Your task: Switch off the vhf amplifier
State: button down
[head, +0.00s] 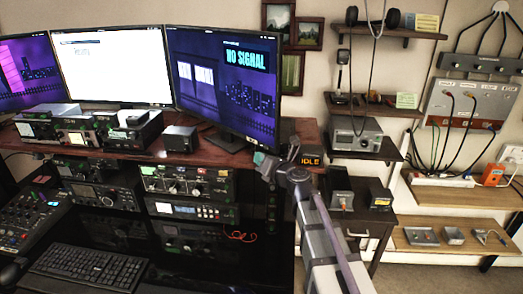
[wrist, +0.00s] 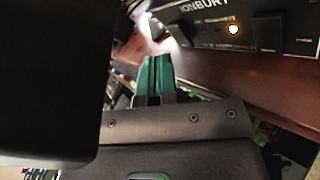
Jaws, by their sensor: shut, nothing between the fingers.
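My gripper (head: 263,160) is at the right end of the desk shelf in the head view, just left of the IDLE sign. In the wrist view its teal fingers (wrist: 157,65) are shut together and empty. Beyond and right of the fingertips, apart from them, is a dark unit (wrist: 270,32) lettered "IONBURY" with one lit round lamp or button. It stands on reddish-brown wood. I cannot read a VHF amplifier label in either view, so I cannot tell which unit it is.
Radio units (head: 187,183) fill the rack below the shelf (head: 215,158). Small boxes, including a black one (head: 180,140), stand on the shelf under the monitors (head: 225,85). The IDLE sign (head: 310,160) is close beside my gripper. Wall shelves with devices (head: 355,137) are at the right.

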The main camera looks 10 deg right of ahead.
jog(key=s, duration=0.3)
jog(key=s+a, duration=0.1)
jog(key=shift+s+a+f, duration=0.1)
jog(key=shift+s+f, duration=0.15)
jog(key=shift+s, duration=0.15)
jog(key=s+a+f+n+g, duration=0.1)
jog(key=s+f+n+g, duration=0.4)
jog(key=n, duration=0.8)
jog(key=s+a+f+n+g, duration=0.1)
jog(key=s+f+n+g, duration=0.4)
jog(key=n, duration=0.8)
jog(key=s+d+f+n+g+h, duration=0.5)
jog(key=s+d+n+h, duration=0.3)
jog(key=s+d+n, duration=0.2)
jog(key=shift+s+f+h, duration=0.3)
jog(key=shift+s+f, duration=0.3)
jog(key=shift+s, duration=0.6)
